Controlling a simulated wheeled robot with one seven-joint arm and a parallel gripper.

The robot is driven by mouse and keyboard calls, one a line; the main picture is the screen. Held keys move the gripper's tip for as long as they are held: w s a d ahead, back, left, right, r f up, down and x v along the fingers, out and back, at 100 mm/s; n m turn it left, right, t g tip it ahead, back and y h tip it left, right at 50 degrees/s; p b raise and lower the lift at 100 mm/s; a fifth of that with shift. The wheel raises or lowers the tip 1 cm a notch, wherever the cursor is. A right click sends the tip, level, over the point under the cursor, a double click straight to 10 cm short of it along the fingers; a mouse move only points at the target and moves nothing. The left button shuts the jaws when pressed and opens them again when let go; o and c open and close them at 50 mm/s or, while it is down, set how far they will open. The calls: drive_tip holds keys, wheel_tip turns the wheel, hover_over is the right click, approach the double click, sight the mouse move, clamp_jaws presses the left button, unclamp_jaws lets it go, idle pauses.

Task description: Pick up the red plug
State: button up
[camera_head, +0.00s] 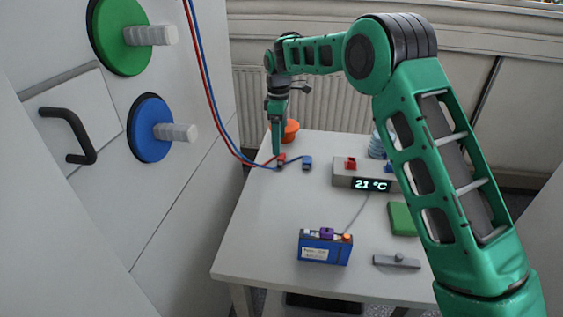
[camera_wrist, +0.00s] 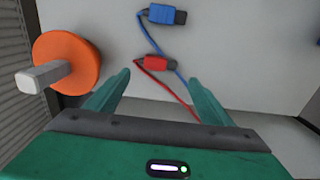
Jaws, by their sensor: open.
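The red plug (camera_head: 281,159) lies on the grey table at the end of the red cable. In the wrist view the red plug (camera_wrist: 156,63) lies just beyond the fingertips, in the span between them. The blue plug (camera_head: 307,162) lies beside it to the right; it also shows in the wrist view (camera_wrist: 163,14). My gripper (camera_head: 277,155) points down close to the red plug. In the wrist view its two green fingers (camera_wrist: 164,80) are spread apart with nothing held between them.
An orange knob (camera_wrist: 66,63) stands beside the plugs. A box with a "21 °C" display (camera_head: 345,180), a blue battery (camera_head: 325,252), a green block (camera_head: 402,218) and a grey bar (camera_head: 396,262) are on the table (camera_head: 255,240). The left front of the table is clear.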

sight(281, 158)
drive_tip(key=shift+d+f, duration=0.2)
drive_tip(key=shift+f, duration=1.5)
drive_tip(key=shift+d+f, duration=0.15)
drive_tip(key=shift+f, duration=1.55)
drive_tip(key=c, duration=1.1)
